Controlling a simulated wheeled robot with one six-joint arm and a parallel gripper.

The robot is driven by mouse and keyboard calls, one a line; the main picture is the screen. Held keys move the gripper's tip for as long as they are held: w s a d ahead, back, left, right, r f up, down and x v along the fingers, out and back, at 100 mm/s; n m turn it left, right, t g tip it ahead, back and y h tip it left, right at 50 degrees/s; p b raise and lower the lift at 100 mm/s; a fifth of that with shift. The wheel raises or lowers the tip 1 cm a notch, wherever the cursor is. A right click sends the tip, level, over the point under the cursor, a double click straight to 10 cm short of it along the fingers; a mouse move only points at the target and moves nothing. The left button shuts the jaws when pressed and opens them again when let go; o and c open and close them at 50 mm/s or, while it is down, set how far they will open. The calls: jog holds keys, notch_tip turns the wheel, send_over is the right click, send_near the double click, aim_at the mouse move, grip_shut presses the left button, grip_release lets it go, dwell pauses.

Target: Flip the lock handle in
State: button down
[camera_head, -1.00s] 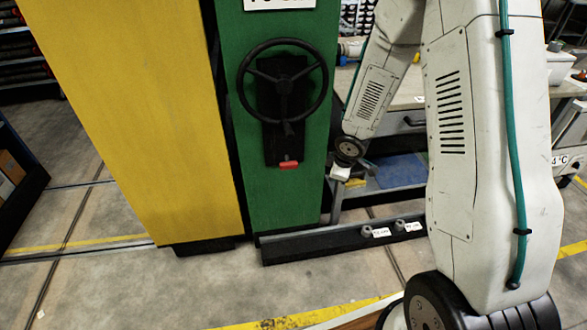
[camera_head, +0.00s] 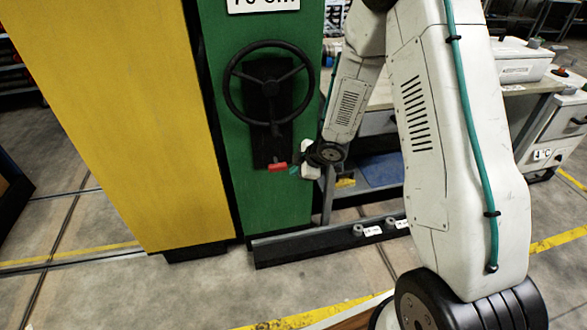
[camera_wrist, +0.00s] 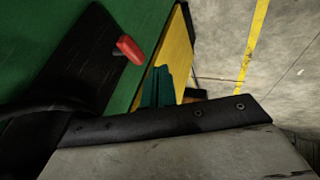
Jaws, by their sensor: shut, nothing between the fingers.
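The lock handle's red grip (camera_head: 278,167) sits at the bottom of a black plate (camera_head: 263,150) on the green panel, below the black handwheel (camera_head: 233,98). The red grip also shows in the wrist view (camera_wrist: 130,48), standing out from the plate. My gripper (camera_head: 294,170) is just to the right of the red grip in the head view, with teal fingertips. In the wrist view my gripper's teal fingers (camera_wrist: 157,88) are together and empty, a little below and right of the grip. I cannot tell whether they touch it.
The handwheel's rim is above the red grip. A yellow panel (camera_head: 140,130) adjoins the green panel (camera_head: 225,185) on the left. A low black rail (camera_head: 300,248) with labelled knobs lies on the floor in front. A workbench stands behind my arm. Open floor lies at the lower left.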

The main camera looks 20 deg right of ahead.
aim_at(283, 170)
jog(key=w+f, duration=0.2)
jog(key=w+a+f, duration=0.1)
jog(key=w+f, duration=0.1)
jog(key=w, duration=0.1)
jog(key=w+f, duration=0.2)
jog(key=w, duration=0.1)
jog(key=shift+a, duration=0.4)
